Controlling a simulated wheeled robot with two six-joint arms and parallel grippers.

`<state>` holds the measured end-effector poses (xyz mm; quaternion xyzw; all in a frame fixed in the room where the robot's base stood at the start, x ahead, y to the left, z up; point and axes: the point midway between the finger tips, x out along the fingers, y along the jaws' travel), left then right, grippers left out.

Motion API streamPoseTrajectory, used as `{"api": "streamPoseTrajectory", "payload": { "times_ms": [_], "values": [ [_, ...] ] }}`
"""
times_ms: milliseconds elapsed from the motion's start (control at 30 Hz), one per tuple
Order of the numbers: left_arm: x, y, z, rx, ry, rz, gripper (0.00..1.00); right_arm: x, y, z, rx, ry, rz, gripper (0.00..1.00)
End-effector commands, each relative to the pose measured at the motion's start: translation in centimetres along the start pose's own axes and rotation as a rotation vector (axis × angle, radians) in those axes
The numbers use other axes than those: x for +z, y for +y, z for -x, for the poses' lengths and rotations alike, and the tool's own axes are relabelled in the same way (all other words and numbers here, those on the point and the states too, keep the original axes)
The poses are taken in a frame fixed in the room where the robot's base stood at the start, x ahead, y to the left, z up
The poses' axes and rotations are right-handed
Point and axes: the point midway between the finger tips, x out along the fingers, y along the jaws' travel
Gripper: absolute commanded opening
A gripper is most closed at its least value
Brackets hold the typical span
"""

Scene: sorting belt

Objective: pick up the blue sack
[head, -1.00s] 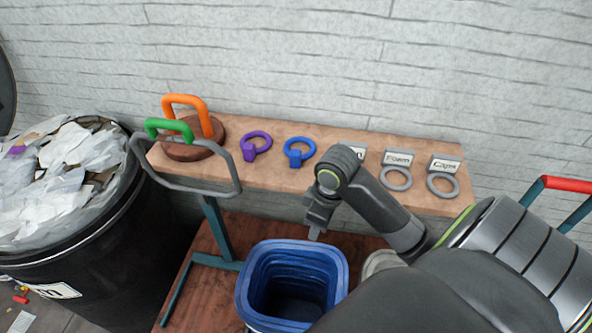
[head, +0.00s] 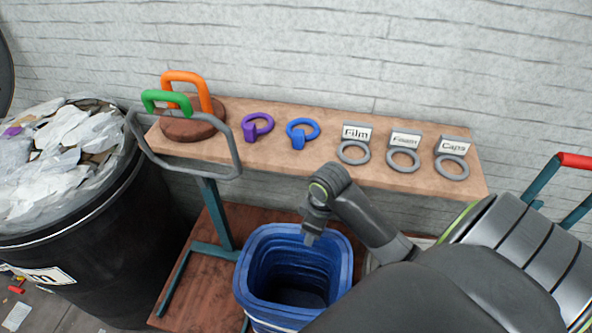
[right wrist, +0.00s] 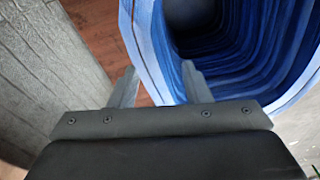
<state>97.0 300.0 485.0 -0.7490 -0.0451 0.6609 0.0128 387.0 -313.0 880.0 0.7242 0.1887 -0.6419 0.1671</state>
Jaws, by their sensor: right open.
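The blue sack (head: 343,272) stands open and upright at the bottom middle of the head view. It looks empty, and its lower right is hidden by my arm. My right gripper (head: 311,237) is open, pointing down at the back rim of the sack. In the right wrist view, the two fingers of my right gripper (right wrist: 158,86) are spread apart. The near rim of the blue sack (right wrist: 145,45) runs between them, with the folded inside to the right. I cannot tell whether either finger touches it. My left gripper is out of view.
A wooden shelf (head: 330,170) behind the sack holds purple (head: 258,126) and blue (head: 302,134) rings, grey labelled rings (head: 403,160), and green and orange handles on a round base. A black bin (head: 110,235) of scraps stands left. A grey handle bar (head: 185,175) rises beside the sack.

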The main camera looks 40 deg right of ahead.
Motion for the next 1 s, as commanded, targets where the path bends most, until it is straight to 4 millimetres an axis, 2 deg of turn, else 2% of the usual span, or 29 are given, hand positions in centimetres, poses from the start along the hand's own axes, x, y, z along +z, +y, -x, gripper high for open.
{"api": "streamPoseTrajectory", "payload": {
  "times_ms": [167,433,733,767,1000],
  "values": [
    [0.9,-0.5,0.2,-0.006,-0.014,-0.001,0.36,-0.1,0.0,-1.3,-0.002,-0.001,-0.002,0.43],
    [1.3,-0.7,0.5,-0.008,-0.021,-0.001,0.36,-0.2,0.2,-4.8,-0.001,-0.003,-0.001,0.43],
    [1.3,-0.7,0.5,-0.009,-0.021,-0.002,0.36,-0.2,0.3,-5.4,0.0,-0.001,0.002,0.43],
    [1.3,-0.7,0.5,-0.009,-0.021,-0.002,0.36,-0.2,0.3,-5.4,0.0,-0.001,0.002,0.42],
    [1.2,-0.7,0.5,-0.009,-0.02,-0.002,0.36,-0.2,0.3,-5.3,0.0,-0.002,0.002,0.11]
  ]
}}
